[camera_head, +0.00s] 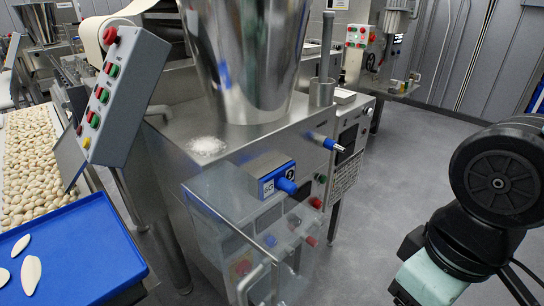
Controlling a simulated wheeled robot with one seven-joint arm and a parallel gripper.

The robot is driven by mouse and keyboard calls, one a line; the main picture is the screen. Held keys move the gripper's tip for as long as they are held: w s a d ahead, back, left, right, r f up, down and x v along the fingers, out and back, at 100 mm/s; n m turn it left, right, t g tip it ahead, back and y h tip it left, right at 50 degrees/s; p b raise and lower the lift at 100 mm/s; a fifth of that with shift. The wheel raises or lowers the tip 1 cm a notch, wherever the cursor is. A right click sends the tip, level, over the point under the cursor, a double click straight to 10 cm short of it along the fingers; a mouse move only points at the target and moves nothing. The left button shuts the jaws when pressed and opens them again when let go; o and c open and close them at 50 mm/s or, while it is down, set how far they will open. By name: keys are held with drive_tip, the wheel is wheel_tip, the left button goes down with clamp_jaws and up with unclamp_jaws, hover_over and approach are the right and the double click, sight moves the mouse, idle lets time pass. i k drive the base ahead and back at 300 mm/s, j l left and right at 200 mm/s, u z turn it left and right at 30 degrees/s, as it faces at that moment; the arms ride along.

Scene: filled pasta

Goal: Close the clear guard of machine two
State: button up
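A steel filling machine (172,130) with a large shiny hopper (245,60) stands in the middle of the head view. A clear panel (213,212), which looks like the guard, is at its front, with small buttons showing through it. A bent metal bar handle (243,290) is at its lower front and runs off the bottom edge. The panel appears to stand out from the machine front, but its exact angle is hard to tell. My arm is at the right, apart from the panel; my gripper is out of view.
A tilted control box (125,95) with several buttons stands at the left. Below it are a conveyor of pasta pieces (30,165) and a blue tray (85,255). A blue-ended knob block (268,178) juts from the machine. Grey floor (400,170) is clear between machine and arm.

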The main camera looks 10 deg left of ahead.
sight(250, 278)
drive_tip(key=i+l+u, duration=0.1)
drive_tip(key=l, duration=0.2)
drive_tip(key=i+l+u, duration=0.15)
drive_tip(key=l, duration=0.2)
drive_tip(key=u, duration=1.45)
